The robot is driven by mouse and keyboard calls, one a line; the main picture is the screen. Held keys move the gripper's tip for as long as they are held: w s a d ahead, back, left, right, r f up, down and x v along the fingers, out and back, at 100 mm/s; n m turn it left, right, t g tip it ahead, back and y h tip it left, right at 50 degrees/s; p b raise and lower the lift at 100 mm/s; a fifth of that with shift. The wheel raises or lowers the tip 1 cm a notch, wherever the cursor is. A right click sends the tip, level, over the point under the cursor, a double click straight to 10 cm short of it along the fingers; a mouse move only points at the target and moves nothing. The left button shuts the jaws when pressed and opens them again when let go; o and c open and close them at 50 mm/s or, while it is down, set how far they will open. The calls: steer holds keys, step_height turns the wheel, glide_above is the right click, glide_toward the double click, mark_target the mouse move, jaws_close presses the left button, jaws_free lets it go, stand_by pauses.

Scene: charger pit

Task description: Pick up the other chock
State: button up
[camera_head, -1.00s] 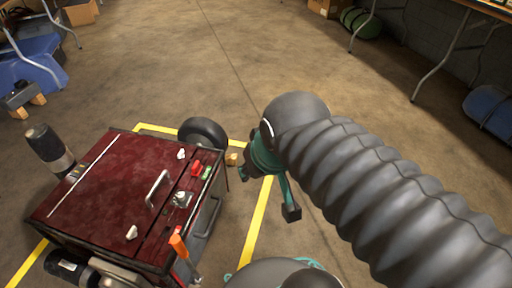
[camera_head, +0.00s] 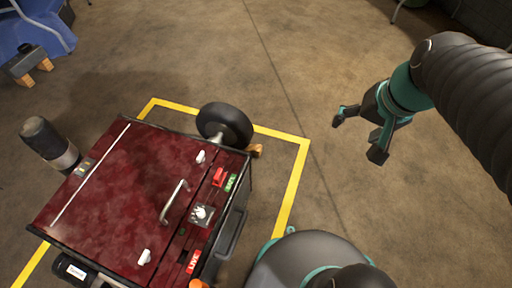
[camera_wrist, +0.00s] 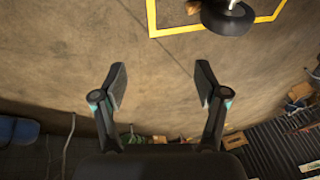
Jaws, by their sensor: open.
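A small tan wooden chock (camera_head: 255,150) lies on the floor against the right side of the cart's black wheel (camera_head: 224,125), partly hidden by the cart and wheel. It also shows in the wrist view as a small tan piece (camera_wrist: 192,7) at the top edge, beside the wheel (camera_wrist: 228,18). My gripper (camera_head: 358,136) is open and empty, right of the chock and apart from it, outside the yellow line. In the wrist view both fingers of my gripper (camera_wrist: 161,67) are spread with bare floor between them.
The red-topped cart (camera_head: 120,200) with handle and switches stands inside a yellow floor outline (camera_head: 291,190). A grey box with tan blocks (camera_head: 27,65) sits at the upper left by a blue object. Open floor lies beyond the wheel. Boxes (camera_wrist: 234,140) show at the wrist view's lower edge.

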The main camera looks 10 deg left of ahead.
steer(key=w+a+f+m+g+y+b, duration=0.15)
steer(key=w+a+f+m+y, duration=0.35)
steer(key=w+f, duration=0.6)
steer(key=w+a+f+m+g+y, duration=0.25)
steer(key=w+a+f, duration=0.45)
steer(key=w+f, duration=0.45)
steer(key=w+a+f+m+y, duration=0.1)
steer(key=w+a+f+m, duration=0.15)
steer(key=f, duration=0.55)
steer(key=w+a+f+m+y, duration=0.1)
steer(key=w+f+m+y, duration=0.15)
steer(key=f, duration=0.45)
steer(key=m+t+b, duration=0.1)
steer(key=m+t, duration=0.1)
steer(key=m, duration=0.3)
glide_toward(252, 150)
steer(key=d, duration=0.1)
steer(key=w+d, duration=0.1)
steer(key=shift+d+f, duration=0.2)
steer(key=shift+d, duration=0.2)
steer(key=shift+a+f+m, duration=0.15)
steer(key=shift+f+m, duration=0.1)
steer(key=shift+f, duration=0.05)
steer(key=b+x, duration=0.2)
steer(key=x, duration=1.1)
steer(key=shift+w+a+f, duration=0.2)
steer(key=c, duration=1.3)
